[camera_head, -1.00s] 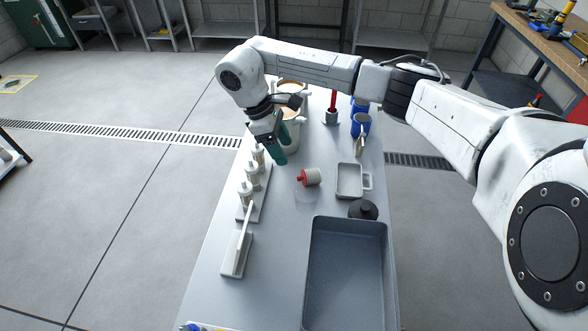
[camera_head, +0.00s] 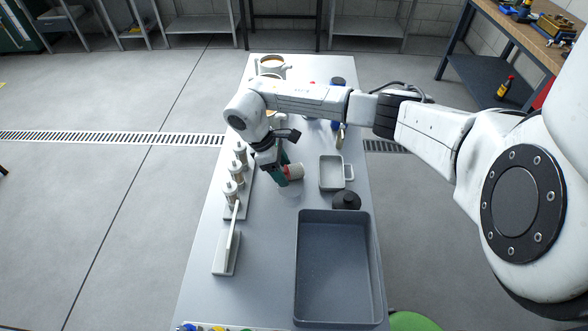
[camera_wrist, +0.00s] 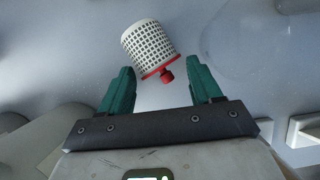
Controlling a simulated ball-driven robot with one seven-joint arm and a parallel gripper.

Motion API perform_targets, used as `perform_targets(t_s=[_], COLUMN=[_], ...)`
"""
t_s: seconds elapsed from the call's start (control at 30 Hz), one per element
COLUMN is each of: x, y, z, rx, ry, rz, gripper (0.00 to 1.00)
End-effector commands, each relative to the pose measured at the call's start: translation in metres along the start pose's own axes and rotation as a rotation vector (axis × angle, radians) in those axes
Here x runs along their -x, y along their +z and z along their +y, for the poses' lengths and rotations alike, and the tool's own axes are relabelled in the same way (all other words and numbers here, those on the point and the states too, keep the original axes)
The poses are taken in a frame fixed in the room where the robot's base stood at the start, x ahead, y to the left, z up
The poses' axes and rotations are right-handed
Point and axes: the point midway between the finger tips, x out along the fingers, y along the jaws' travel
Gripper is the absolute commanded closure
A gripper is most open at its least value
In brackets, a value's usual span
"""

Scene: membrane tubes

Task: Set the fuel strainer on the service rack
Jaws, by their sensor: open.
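The fuel strainer, a white mesh cylinder with a red end cap and knob (camera_head: 295,171), lies on its side on the table; it also shows in the wrist view (camera_wrist: 149,46). My gripper (camera_head: 284,182) is open at the strainer, and its green fingers partly hide the red end. In the wrist view my gripper (camera_wrist: 163,80) has the red knob between its fingertips, with the mesh body beyond them. A pale rack (camera_head: 237,213) with several upright white tubes stands to the left; I cannot tell if it is the service rack.
A big grey tray (camera_head: 375,285) fills the right front of the table. A white stand with a slanted bar (camera_head: 226,254) is front left. Pots stand at the back.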

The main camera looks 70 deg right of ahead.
Motion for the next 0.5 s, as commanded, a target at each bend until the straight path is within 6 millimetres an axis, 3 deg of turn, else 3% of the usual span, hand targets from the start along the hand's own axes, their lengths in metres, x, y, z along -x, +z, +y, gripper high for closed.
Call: perform_targets(t_s=[0.17, 0.5], x=[-0.0002, 0.0002], y=[0.0, 0.0001], z=[0.0004, 0.0003], rx=[0.0, 0.0], ry=[0.001, 0.0], rz=[0.0, 0.0], gripper=[0.36, 0.69])
